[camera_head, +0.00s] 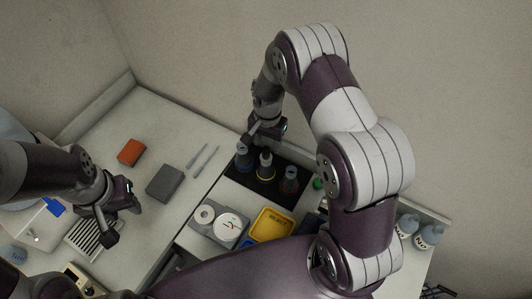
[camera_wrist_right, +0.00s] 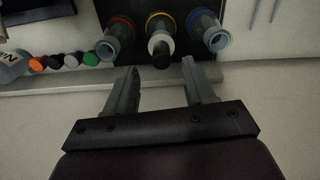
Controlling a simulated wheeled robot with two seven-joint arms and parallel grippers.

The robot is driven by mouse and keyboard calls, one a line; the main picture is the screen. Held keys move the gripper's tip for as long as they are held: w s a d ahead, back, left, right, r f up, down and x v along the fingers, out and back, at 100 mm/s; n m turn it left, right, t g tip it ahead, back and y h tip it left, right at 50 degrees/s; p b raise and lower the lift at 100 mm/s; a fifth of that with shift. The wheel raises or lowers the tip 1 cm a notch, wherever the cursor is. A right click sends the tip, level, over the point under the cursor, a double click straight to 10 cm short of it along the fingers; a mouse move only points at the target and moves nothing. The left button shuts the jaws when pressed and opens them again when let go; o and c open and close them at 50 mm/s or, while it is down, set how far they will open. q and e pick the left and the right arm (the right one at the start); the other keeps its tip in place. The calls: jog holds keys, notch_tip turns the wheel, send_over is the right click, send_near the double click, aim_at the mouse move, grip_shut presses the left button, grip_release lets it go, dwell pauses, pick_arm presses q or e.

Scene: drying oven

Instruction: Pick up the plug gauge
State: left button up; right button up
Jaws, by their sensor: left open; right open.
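I cannot tell for certain which object is the plug gauge. Two slim grey rods (camera_head: 203,160) lie side by side on the white table; their ends show at the top of the right wrist view (camera_wrist_right: 265,11). My right gripper (camera_wrist_right: 161,78) is open and empty, its fingers pointing towards a middle flask (camera_wrist_right: 160,47) with a yellow ring and dark stopper, a little apart from it. In the head view my right gripper (camera_head: 266,135) is behind the flasks. My left gripper (camera_head: 112,222) is over the left table, near a slotted grey rack (camera_head: 84,238); its fingers are partly hidden.
A black mat (camera_head: 262,188) holds the flasks, including a blue-ringed one (camera_head: 243,156) and a red-ringed one (camera_head: 289,181). A yellow tray (camera_head: 271,224) lies in front. An orange block (camera_head: 131,152) and grey block (camera_head: 165,183) lie on the left table.

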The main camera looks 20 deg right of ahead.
aim_at(266, 149)
jog(key=f, duration=0.1)
jog(key=f+p, duration=0.2)
jog(key=f, duration=0.1)
jog(key=shift+s+a, duration=0.1)
jog(key=shift+a, duration=0.15)
jog(key=shift+f, duration=0.3)
grip_shut()
jog(key=shift+r, duration=0.1)
